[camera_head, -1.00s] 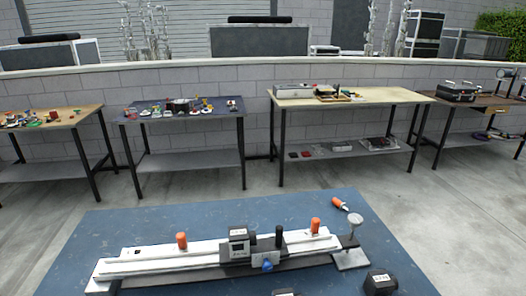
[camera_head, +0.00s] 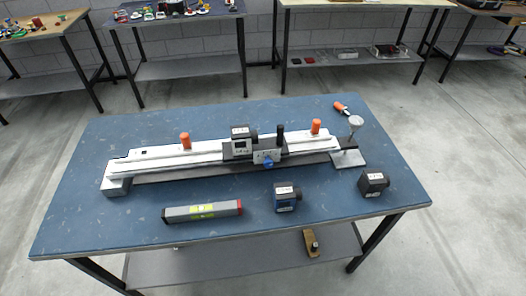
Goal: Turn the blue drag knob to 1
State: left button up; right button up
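The blue drag knob (camera_head: 267,163) is on the front of the dark carriage (camera_head: 264,147) of a long rail device, low on its right half. The number it points at is too small to read. The carriage sits right of the middle of the silver-white rail (camera_head: 160,163), between two orange knobs (camera_head: 185,141) (camera_head: 316,126). A black upright post (camera_head: 280,134) rises from the carriage, next to a dark box with a white label (camera_head: 240,140). Neither of my grippers is in view.
The rail device lies on a blue table (camera_head: 120,222). An orange-handled tool (camera_head: 341,108) lies at the back right. Other tables stand behind.

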aim_at(268, 163)
jog(key=k, duration=0.5)
jog(key=u, duration=1.75)
jog(key=i, duration=1)
jog(key=z, duration=1.95)
